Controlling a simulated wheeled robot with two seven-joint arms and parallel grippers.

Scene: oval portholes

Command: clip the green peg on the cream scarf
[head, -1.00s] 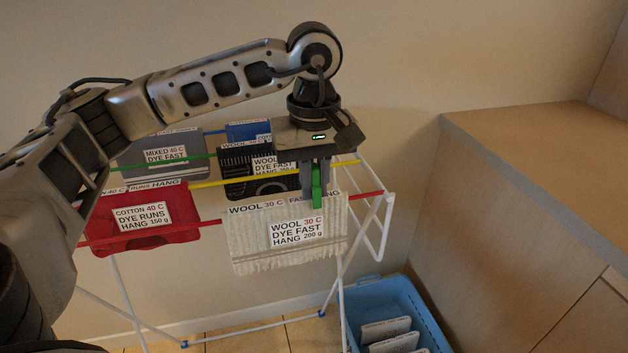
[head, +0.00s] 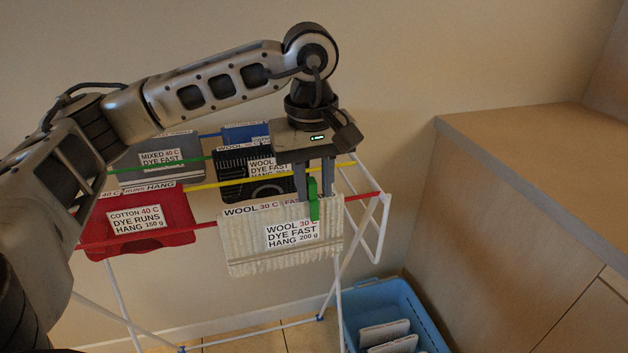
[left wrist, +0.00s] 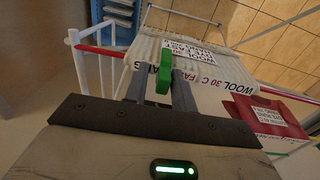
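The cream scarf (head: 265,240), with fringe and white wool labels, hangs over the red front rail of the drying rack. The green peg (head: 314,207) sits upright on the scarf's top edge, toward its right end. My left gripper (head: 315,190) points down over the peg. Its two fingers are apart, one on each side, with gaps to the peg. In the left wrist view the green peg (left wrist: 164,75) stands between the spread fingers on the scarf (left wrist: 205,75). My right gripper is not in view.
A red garment (head: 165,215) hangs left of the scarf. Grey (head: 150,175), black (head: 235,180) and blue (head: 238,133) pieces hang on rails behind. A blue basket (head: 428,325) with white labelled items stands on the floor at right, beside a wooden cabinet (head: 530,170).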

